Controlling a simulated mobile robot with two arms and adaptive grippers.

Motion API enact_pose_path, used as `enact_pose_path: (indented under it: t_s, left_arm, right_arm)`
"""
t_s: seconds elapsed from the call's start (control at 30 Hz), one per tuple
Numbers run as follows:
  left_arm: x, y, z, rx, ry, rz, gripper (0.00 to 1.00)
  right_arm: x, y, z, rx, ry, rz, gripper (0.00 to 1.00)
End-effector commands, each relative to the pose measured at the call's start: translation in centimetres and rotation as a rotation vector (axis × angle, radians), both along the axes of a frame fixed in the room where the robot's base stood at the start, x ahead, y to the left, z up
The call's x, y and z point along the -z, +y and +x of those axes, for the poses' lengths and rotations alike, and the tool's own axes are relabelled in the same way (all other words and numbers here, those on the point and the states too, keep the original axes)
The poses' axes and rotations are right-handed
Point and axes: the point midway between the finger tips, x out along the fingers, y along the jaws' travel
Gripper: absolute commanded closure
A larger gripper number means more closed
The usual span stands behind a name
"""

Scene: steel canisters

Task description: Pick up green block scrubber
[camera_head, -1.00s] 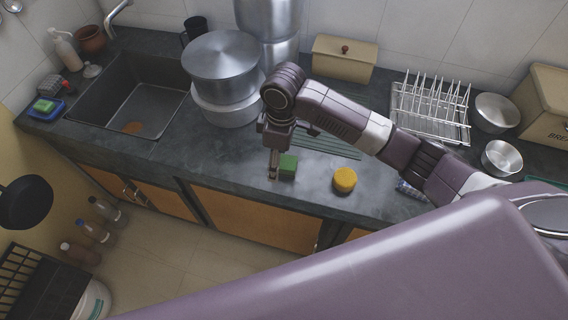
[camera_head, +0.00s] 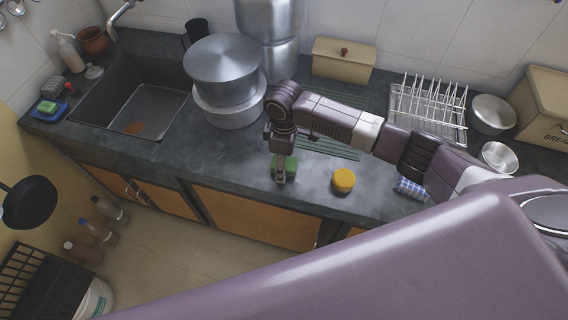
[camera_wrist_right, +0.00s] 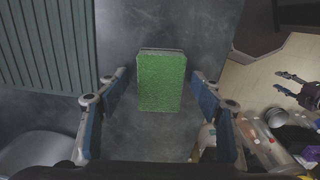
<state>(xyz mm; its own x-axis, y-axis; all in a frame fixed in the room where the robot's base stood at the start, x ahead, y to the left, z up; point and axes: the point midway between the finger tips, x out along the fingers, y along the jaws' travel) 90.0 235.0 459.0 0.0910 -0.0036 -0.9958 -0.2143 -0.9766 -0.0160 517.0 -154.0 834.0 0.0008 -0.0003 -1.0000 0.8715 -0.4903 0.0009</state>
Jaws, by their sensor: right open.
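The green block scrubber (camera_head: 291,167) lies on the dark counter near its front edge. In the right wrist view the green block scrubber (camera_wrist_right: 161,82) is upright in the picture, ahead of and between the two fingers, with a grey strip at its far end. My right gripper (camera_head: 281,178) points down at the counter and partly covers the scrubber in the head view. In the right wrist view my right gripper (camera_wrist_right: 160,90) is open, with a finger on each side and gaps between them and the block.
A round yellow sponge (camera_head: 343,181) sits right of the scrubber. A green ribbed mat (camera_head: 330,148) lies behind it. Large steel pots (camera_head: 222,70) stand at back left, beside the sink (camera_head: 130,100). A blue checked cloth (camera_head: 410,188) lies to the right.

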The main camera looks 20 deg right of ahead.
Motion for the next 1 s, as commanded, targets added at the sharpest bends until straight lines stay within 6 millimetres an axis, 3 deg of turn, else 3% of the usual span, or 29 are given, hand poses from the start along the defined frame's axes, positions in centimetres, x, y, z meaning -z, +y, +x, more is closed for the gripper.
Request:
enact_pose_path:
  t_s: [0.13, 0.47, 0.77, 1.0]
  left_arm:
    - [0.0, 0.0, 0.0, 0.000, 0.000, 0.000, 0.60]
    - [0.0, 0.0, 0.0, 0.000, 0.000, 0.000, 0.60]
    - [0.1, 0.0, 0.0, -0.001, -0.001, 0.000, 0.60]
    - [0.4, 0.0, 0.0, -0.002, -0.001, 0.000, 0.60]
  right_arm:
    - [0.0, 0.0, 0.0, 0.000, 0.000, 0.000, 0.41]
    - [0.0, 0.0, 0.0, 0.000, 0.000, 0.000, 0.77]
    - [-0.2, 0.0, 0.0, 0.000, 0.000, 0.000, 0.78]
    - [-2.5, 0.0, 0.1, -0.002, -0.004, 0.000, 0.78]
